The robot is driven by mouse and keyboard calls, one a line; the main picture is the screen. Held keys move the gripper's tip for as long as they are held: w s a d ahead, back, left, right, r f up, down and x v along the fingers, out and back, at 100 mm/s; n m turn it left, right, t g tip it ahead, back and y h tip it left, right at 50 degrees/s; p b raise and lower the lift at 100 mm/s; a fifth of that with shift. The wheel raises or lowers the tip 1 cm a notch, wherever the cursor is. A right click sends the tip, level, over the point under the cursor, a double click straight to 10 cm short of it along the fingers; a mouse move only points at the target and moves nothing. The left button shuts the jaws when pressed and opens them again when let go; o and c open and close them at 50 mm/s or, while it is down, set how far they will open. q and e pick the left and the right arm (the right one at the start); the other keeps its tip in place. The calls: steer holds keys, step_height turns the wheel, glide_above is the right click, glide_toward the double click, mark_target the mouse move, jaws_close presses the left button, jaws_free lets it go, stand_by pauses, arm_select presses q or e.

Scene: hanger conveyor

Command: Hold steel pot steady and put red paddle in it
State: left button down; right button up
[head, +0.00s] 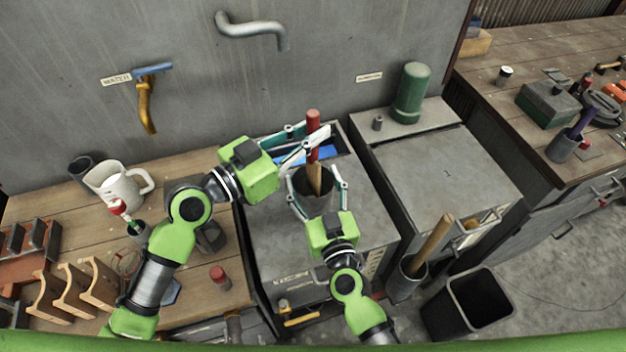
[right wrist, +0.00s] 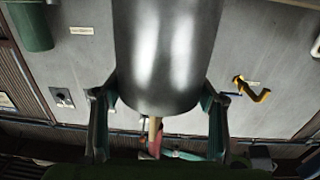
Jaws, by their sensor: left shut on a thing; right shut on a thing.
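The steel pot (head: 316,204) stands upright on the grey cabinet top. My right gripper (head: 317,190) is shut around it, one finger on each side; the pot also fills the middle of the right wrist view (right wrist: 167,50). The red paddle (head: 313,122) has a red upper part and a wooden lower part. My left gripper (head: 316,142) is shut on it above the pot. The paddle is nearly upright, its wooden end at the pot's mouth. It also shows past the rim in the right wrist view (right wrist: 154,138). Its lower tip is hidden.
A blue thing (head: 300,155) lies in a recess behind the pot. A white mug (head: 120,188) and wooden pieces sit on the left bench. A green cylinder (head: 411,92) stands on the right cabinet. A black bin (head: 468,308) is on the floor. The cabinet top left of the pot is clear.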

arm_select(q)
steer(key=c, duration=1.9)
jaws_free()
steer(key=shift+f, duration=0.1)
steer(key=shift+v, duration=3.8)
arm_select(e)
steer(key=o, duration=1.2)
steer(key=v, duration=1.2)
